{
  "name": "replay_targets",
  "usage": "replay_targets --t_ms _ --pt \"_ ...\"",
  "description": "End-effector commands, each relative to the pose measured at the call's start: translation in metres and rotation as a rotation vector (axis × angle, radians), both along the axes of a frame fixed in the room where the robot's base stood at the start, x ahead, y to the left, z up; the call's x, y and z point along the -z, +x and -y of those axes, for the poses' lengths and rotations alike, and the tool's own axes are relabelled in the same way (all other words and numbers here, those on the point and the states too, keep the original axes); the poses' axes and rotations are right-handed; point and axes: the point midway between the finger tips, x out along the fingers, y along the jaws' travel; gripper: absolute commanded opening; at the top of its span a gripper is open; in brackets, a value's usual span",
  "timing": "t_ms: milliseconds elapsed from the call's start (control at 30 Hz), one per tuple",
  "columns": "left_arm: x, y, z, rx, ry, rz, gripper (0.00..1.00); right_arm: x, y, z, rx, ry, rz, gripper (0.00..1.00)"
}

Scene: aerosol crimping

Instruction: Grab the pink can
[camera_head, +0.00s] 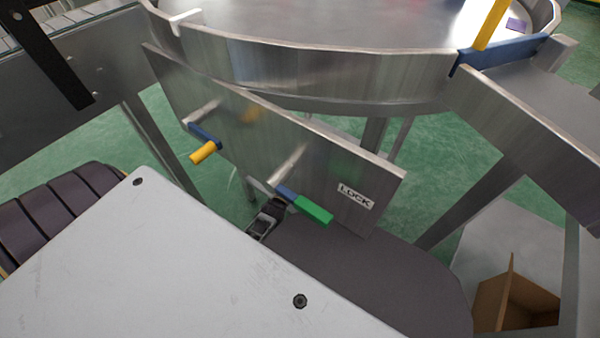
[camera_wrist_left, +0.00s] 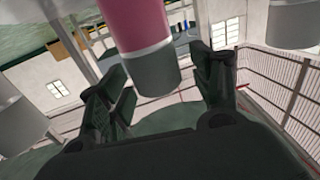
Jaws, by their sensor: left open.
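The pink can (camera_wrist_left: 140,27) shows in the left wrist view, at the top centre, with a grey lower end (camera_wrist_left: 152,70). Its upper part is cut off by the frame edge. My left gripper (camera_wrist_left: 168,85) is open, with one dark finger on each side of the can's grey end. I cannot tell whether either finger touches it. The can does not show in the head view, and neither gripper can be made out for certain there. My right gripper is not seen.
Grey cylinders stand at the left (camera_wrist_left: 18,115) and upper right (camera_wrist_left: 292,22) of the wrist view. The head view shows a round metal table (camera_head: 300,65), a steel panel with a LOCK label (camera_head: 354,196), yellow (camera_head: 203,152) and green (camera_head: 313,209) handles, and a brown box (camera_head: 515,300).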

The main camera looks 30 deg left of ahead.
Motion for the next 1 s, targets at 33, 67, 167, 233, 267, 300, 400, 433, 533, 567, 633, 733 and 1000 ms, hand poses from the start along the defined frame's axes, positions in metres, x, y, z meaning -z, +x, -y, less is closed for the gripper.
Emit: replay_targets --t_ms 33,67,167,233,267,300,400,433,533,567,633,733,1000 --pt "0.0000 -0.0001 0.0000 0.000 0.000 0.000 0.64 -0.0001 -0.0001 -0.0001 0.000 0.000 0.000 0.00" --pt "0.0000 -0.0001 -0.0001 0.000 0.000 0.000 0.64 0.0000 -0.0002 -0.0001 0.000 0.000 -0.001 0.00" --pt "0.0000 -0.0002 0.0000 0.000 0.000 0.000 0.64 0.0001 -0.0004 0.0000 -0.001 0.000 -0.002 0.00" --pt "0.0001 -0.0003 0.0000 0.000 0.000 0.000 0.64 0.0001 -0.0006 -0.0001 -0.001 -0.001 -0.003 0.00" --pt "0.0001 -0.0003 0.0000 0.000 0.000 0.000 0.64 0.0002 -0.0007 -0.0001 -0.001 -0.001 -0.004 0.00" --pt "0.0001 -0.0003 0.0000 0.000 0.000 0.000 0.59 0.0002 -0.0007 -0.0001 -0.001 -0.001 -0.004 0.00" --pt "0.0001 -0.0003 0.0000 0.000 0.000 0.000 0.46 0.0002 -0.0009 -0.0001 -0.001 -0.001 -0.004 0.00" --pt "0.0001 -0.0003 0.0000 0.000 0.000 0.000 0.43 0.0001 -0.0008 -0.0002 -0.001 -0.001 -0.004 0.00" --pt "0.0001 -0.0003 0.0001 0.000 0.000 0.000 0.30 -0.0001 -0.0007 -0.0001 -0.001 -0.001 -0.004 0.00" --pt "0.0001 -0.0003 0.0001 0.000 0.000 0.000 0.26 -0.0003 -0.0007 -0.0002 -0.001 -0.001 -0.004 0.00" --pt "0.0002 -0.0004 0.0001 0.000 0.000 0.000 0.17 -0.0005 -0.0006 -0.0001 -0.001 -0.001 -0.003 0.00" --pt "0.0002 -0.0004 0.0001 0.000 0.000 0.000 0.04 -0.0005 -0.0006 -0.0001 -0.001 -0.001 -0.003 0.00" --pt "-0.0004 -0.0001 0.0002 0.000 0.000 0.001 0.00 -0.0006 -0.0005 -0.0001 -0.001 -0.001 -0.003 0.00"
